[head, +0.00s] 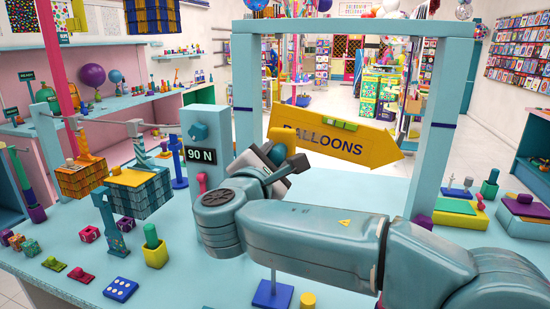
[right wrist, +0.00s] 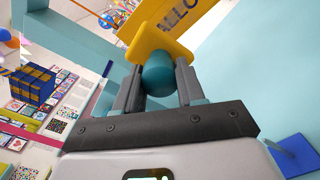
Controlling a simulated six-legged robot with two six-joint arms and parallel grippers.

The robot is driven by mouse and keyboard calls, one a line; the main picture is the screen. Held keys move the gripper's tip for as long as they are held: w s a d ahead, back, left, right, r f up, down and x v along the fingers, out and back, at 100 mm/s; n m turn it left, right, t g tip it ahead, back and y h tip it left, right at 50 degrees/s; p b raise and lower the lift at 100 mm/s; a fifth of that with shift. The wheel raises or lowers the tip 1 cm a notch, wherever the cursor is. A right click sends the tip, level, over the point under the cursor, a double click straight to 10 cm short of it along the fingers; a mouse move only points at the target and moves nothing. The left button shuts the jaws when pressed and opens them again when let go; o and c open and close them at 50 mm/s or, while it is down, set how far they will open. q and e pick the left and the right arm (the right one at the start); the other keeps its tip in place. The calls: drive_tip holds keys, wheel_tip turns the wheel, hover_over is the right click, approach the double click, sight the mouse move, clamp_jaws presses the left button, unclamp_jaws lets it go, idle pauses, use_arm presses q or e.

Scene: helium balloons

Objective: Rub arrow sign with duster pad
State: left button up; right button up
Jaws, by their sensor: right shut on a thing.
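The yellow arrow sign (head: 345,149) reads "BALLOONS", hangs inside a teal frame and points right, tilted down to the right. A small green level (head: 337,124) sits on it. My right gripper (head: 274,160) is shut on the teal handle (right wrist: 158,77) of the yellow duster pad (right wrist: 154,45). The pad is at the left part of the sign, just in front of it or against it; I cannot tell whether they touch. The sign also shows at the top of the right wrist view (right wrist: 188,14). My left gripper is not in view.
The teal frame's posts (head: 441,125) stand on both sides of the sign. A teal box marked "90 N" (head: 205,118) stands left of my gripper. Patterned baskets (head: 137,192), small blocks and stands crowd the left counter. Colored pads (head: 453,206) lie at right.

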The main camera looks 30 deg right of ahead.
drive_tip(key=shift+p+x, duration=0.65)
drive_tip(key=shift+x, duration=2.75)
drive_tip(key=shift+x, duration=1.05)
drive_tip(key=shift+s+d+f+b, duration=0.7)
drive_tip(key=shift+s+d+b, duration=1.7)
drive_tip(key=shift+s, duration=0.3)
drive_tip(key=w+a+r+p, duration=0.1)
drive_tip(key=w+a+p, duration=0.2)
drive_tip(key=w+a, duration=0.2)
drive_tip(key=shift+r, duration=0.25)
